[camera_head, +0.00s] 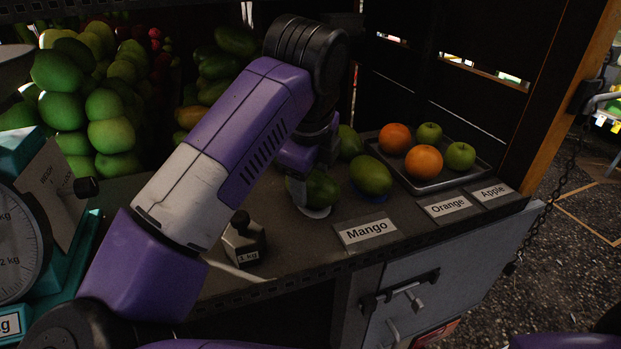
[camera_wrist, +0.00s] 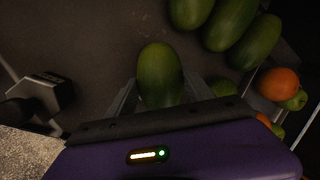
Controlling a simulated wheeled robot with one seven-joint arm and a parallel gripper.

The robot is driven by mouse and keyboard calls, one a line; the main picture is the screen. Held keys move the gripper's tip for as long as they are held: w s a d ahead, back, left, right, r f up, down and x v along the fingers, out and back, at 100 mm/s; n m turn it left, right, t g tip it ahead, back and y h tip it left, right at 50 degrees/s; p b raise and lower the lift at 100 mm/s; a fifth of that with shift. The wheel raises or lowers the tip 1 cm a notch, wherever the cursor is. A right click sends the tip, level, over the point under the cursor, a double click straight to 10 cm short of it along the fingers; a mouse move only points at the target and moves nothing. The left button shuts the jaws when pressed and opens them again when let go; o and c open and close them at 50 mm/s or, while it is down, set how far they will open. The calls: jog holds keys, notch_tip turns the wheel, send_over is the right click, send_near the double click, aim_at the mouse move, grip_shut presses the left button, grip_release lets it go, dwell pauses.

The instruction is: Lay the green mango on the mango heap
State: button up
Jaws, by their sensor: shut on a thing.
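My gripper (camera_head: 308,192) is low over the counter behind the Mango label, its jaws shut on a green mango (camera_head: 322,189). In the wrist view the held mango (camera_wrist: 160,74) stands out between the two fingers. Whether it touches the counter is hard to tell. Another green mango (camera_head: 371,175) lies just right of it, and one more (camera_head: 349,142) sits behind, partly hidden by my arm. A heap of green mangoes (camera_head: 232,41) is at the back, also partly hidden by my arm. The wrist view shows several mangoes (camera_wrist: 225,24) at the top right.
A metal tray (camera_head: 447,182) with oranges (camera_head: 424,162) and green apples (camera_head: 460,156) stands to the right. A 1 kg weight (camera_head: 243,240) stands left of my gripper. The Mango label (camera_head: 366,231) is at the counter's front edge. A scale (camera_head: 20,240) is at far left.

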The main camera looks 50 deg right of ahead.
jog(key=shift+f+b, duration=0.2)
jog(key=shift+b, duration=0.1)
dwell(0.4)
jog(key=o, duration=1.1)
jog(key=shift+c, duration=0.2)
jog(key=shift+r+p, duration=1.25)
jog(key=shift+r, duration=1.75)
